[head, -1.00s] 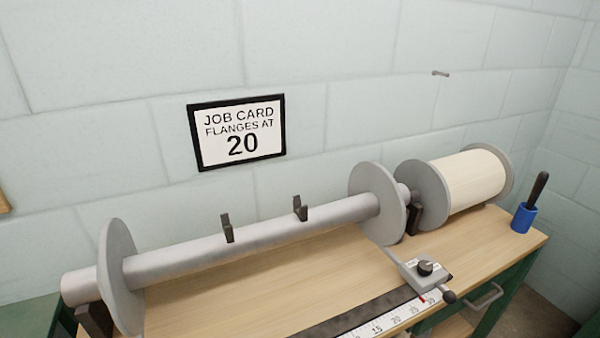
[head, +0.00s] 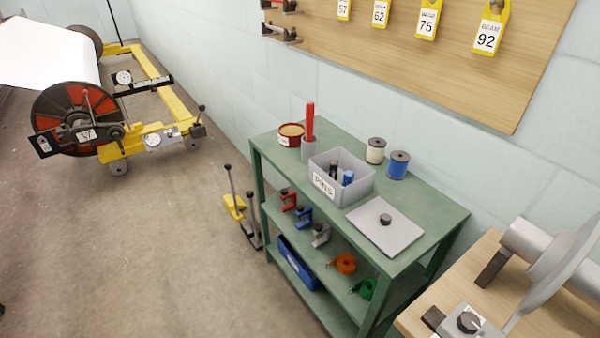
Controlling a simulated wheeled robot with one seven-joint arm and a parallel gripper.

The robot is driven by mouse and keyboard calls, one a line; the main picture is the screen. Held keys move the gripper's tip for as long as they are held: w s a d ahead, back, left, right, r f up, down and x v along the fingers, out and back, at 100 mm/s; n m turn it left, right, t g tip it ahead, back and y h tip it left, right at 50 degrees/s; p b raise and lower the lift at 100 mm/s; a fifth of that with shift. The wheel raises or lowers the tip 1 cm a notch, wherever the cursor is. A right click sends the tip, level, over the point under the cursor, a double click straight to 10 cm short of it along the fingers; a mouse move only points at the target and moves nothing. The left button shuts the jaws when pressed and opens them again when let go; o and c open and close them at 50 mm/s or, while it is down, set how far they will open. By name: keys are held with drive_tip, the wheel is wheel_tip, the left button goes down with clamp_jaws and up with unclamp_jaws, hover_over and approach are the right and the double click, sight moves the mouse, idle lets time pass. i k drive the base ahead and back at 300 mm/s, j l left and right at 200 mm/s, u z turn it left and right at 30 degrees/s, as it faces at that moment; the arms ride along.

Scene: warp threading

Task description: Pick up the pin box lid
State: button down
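The pin box lid (head: 401,236) is a flat grey square plate with a small dark knob in its middle. It lies flat on the top of the green shelf unit (head: 437,212), near the front right. The open grey pin box (head: 357,188), labelled PINS, stands just left of the lid, apart from it. A dark pin and a blue pin show inside the box. My gripper is not in view.
A white spool (head: 376,150) and a blue spool (head: 399,165) stand behind the box. A brown tin (head: 291,136) and a red-handled tool (head: 310,120) are at the left. The wooden bench (head: 545,305) stands close on the right. Open floor (head: 160,240) lies left.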

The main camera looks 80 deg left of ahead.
sight(385, 226)
drive_tip(key=u, duration=2.05)
drive_tip(key=z, duration=0.15)
